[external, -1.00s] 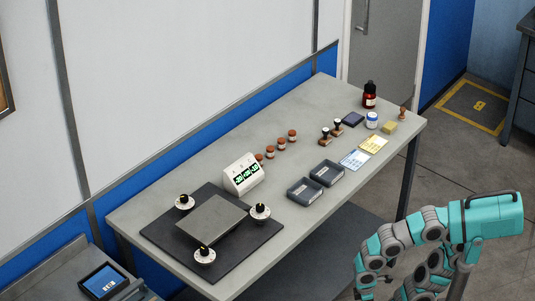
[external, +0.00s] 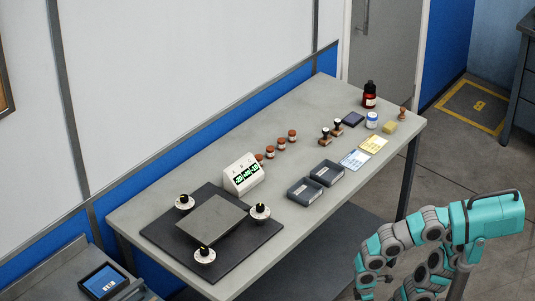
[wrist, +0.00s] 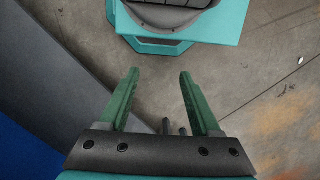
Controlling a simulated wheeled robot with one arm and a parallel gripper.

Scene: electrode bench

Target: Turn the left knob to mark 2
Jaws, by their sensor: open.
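Three black knobs on white round dials stand around a grey square plate (external: 211,221) on a dark mat (external: 160,236). One knob (external: 184,202) is at the plate's back left, one (external: 260,211) at its right, and one (external: 204,255) at its front. Their marks are too small to read. My gripper (wrist: 159,72) shows in the wrist view with two green fingers apart and nothing between them. It points at the floor and my own base, away from the knobs. In the external view, my arm is folded off the table's right side.
A white display box (external: 242,174) with green digits stands behind the mat. Two grey trays (external: 305,191) (external: 327,173), stamps (external: 325,137), cards (external: 354,159), jars (external: 292,136) and bottles (external: 369,95) fill the table's farther part. The table's front strip beside the mat is clear.

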